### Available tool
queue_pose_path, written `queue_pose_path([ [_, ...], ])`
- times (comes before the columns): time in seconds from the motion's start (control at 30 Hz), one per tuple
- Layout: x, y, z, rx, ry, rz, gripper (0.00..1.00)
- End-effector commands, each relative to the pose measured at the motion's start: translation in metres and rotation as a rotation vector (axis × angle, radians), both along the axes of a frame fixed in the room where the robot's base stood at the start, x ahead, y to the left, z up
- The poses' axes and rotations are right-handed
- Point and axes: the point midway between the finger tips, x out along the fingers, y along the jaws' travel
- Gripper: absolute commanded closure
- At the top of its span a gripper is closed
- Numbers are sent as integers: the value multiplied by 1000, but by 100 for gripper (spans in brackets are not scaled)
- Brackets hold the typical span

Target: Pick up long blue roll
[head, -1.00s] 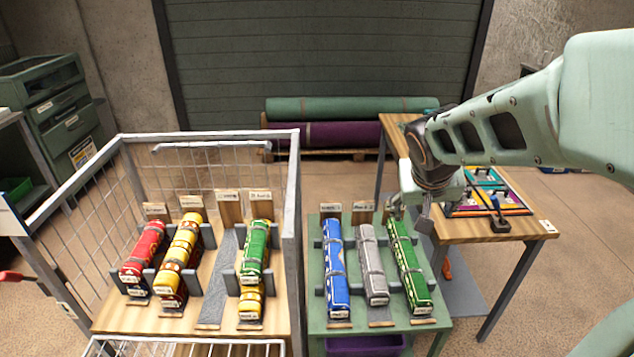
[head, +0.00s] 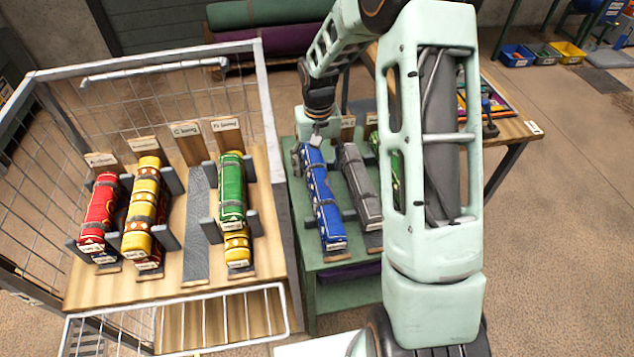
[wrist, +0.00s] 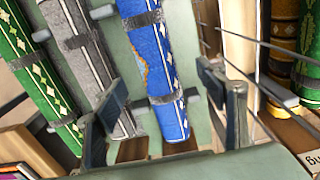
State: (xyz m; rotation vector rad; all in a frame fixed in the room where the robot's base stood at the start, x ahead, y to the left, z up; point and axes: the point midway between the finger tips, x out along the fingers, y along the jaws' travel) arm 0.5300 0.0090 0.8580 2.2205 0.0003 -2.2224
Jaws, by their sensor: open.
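The long blue roll (head: 323,198) lies on the green table, left of a grey roll (head: 360,184), with dark straps around it. In the wrist view the blue roll (wrist: 158,65) runs down between my open fingers, and a worn tan patch shows on its side. My gripper (wrist: 165,105) is open and empty. In the head view my gripper (head: 309,150) is over the far end of the blue roll. I cannot tell if a finger touches it.
A green roll (wrist: 35,65) lies beyond the grey one, mostly hidden by my arm in the head view. A wire-sided cart (head: 266,105) with red, yellow and green rolls stands left. A wooden table (head: 508,128) stands right. Label boards stand behind the rolls.

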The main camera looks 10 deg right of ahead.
Motion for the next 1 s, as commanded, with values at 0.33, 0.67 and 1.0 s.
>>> queue_pose_path([
  [0.33, 0, 0, -47, 1, 2, -1, 35],
  [0.67, 0, -9, -83, 0, 3, -1, 35],
  [1.0, 1, -8, -102, 0, 0, 0, 35],
])
